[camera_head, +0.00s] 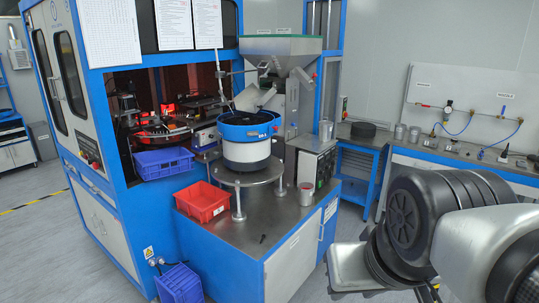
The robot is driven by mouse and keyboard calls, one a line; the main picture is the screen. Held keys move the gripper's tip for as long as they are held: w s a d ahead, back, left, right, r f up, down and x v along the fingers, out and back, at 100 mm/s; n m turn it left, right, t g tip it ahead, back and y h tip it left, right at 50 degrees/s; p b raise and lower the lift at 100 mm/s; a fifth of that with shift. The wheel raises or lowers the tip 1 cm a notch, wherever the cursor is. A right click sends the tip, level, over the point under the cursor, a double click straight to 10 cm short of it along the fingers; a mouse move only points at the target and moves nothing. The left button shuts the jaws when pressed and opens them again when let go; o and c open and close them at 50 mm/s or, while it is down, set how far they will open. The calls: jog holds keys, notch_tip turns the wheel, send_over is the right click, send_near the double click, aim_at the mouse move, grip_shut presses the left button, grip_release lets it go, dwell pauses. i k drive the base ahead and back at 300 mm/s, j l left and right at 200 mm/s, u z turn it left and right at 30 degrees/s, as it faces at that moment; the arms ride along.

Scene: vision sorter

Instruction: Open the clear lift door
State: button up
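The blue-framed sorter machine (98,120) stands at the left and centre. Its front bay (150,98) shows a red-lit mechanism and a round turntable inside. I cannot tell whether a clear lift door covers this bay or is raised, as no pane edge or handle stands out. Papers (112,38) hang on the dark upper front above the bay. My arm fills the lower right corner, well to the right of the machine. No gripper fingers can be made out there.
A blue bowl feeder (246,140) on a round stand, a hopper (280,48) and a red bin (202,201) occupy the bench before the bay. One blue bin (163,162) sits at the bay's lower edge, another (179,284) on the floor. A workbench (470,155) lines the right wall.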

aim_at(327, 60)
jog(key=i+l+z, duration=0.15)
jog(key=i, duration=0.25)
jog(key=i+l+z, duration=0.1)
jog(key=i+l, duration=0.15)
jog(key=i, duration=0.15)
jog(key=i+l+z, duration=0.15)
jog(key=i, duration=0.25)
jog(key=i+l+u, duration=0.4)
jog(key=l, duration=0.25)
jog(key=i+l+u, duration=0.15)
jog(key=i+l, duration=0.3)
jog(key=l, duration=0.15)
jog(key=i+l, duration=0.1)
jog(key=l, duration=0.2)
jog(key=i+l+u, duration=0.1)
jog(key=l, duration=0.2)
jog(key=i+l+u, duration=0.15)
jog(key=i, duration=0.35)
jog(key=i+l+u, duration=0.15)
jog(key=i+l, duration=0.15)
jog(key=i, duration=0.2)
